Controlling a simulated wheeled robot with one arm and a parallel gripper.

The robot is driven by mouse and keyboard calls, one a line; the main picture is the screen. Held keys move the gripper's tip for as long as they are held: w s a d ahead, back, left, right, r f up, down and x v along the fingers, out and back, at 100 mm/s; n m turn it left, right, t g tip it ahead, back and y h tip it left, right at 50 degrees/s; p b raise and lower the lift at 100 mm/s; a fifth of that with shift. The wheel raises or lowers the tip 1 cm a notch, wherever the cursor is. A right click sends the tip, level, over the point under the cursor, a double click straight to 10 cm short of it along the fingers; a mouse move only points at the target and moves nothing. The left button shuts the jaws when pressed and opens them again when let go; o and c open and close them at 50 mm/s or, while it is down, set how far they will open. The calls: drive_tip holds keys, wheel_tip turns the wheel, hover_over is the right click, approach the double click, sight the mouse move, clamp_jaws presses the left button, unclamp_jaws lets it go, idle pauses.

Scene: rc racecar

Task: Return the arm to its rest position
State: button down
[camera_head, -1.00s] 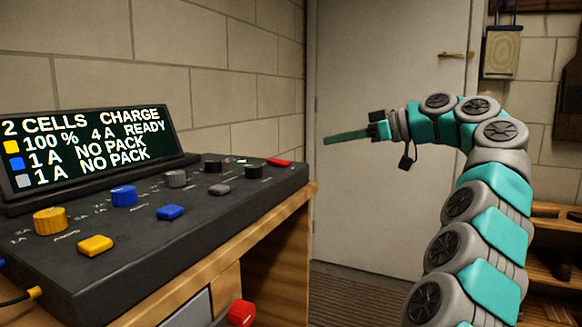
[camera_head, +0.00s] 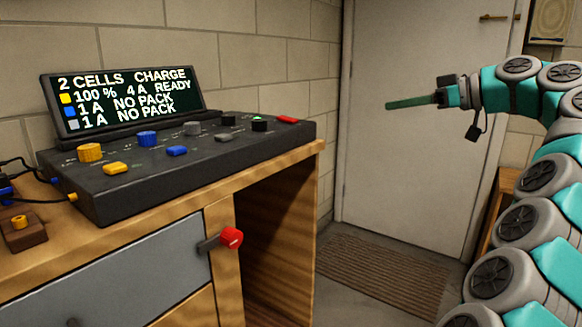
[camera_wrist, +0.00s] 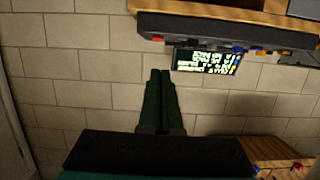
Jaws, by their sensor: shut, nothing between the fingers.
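My gripper (camera_head: 390,105) is at the end of my teal and grey arm, at the right of the head view. It is raised in the air in front of the white door and points left. Its long green fingers are together and empty. In the wrist view the fingers (camera_wrist: 160,75) lie side by side, with the block wall behind them. My arm rises from the lower right and bends over at the top. The gripper is apart from the bench and the charger.
A dark charger (camera_head: 200,160) with a lit screen (camera_head: 125,100) and coloured knobs stands on the wooden bench (camera_head: 270,165). A ribbed mat (camera_head: 385,275) lies before the door (camera_head: 410,60). Air between bench and gripper is clear.

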drive_tip(key=s+a+f+m+g+h, duration=0.1)
drive_tip(key=s+a+f+g, duration=0.2)
drive_tip(key=a, duration=0.4)
drive_tip(key=s+a+f+m+g, duration=0.1)
drive_tip(key=s+a+f, duration=0.3)
drive_tip(key=a, duration=0.4)
drive_tip(key=s+a+f+m+g+h, duration=0.25)
drive_tip(key=s+a+f, duration=0.25)
drive_tip(key=s+f, duration=0.45)
drive_tip(key=s+d+f+m+g+h, duration=0.2)
drive_tip(key=s+d+f, duration=0.4)
drive_tip(key=s+f, duration=0.6)
drive_tip(key=s+d+f+m+g+h, duration=0.2)
drive_tip(key=s+d+f+m+h, duration=0.2)
drive_tip(key=s+f, duration=0.8)
drive_tip(key=s+d+h, duration=0.1)
drive_tip(key=s+h, duration=0.1)
drive_tip(key=s, duration=0.2)
drive_tip(key=shift+d+f+h, duration=0.35)
drive_tip(key=shift+d, duration=0.05)
drive_tip(key=shift+s, duration=0.1)
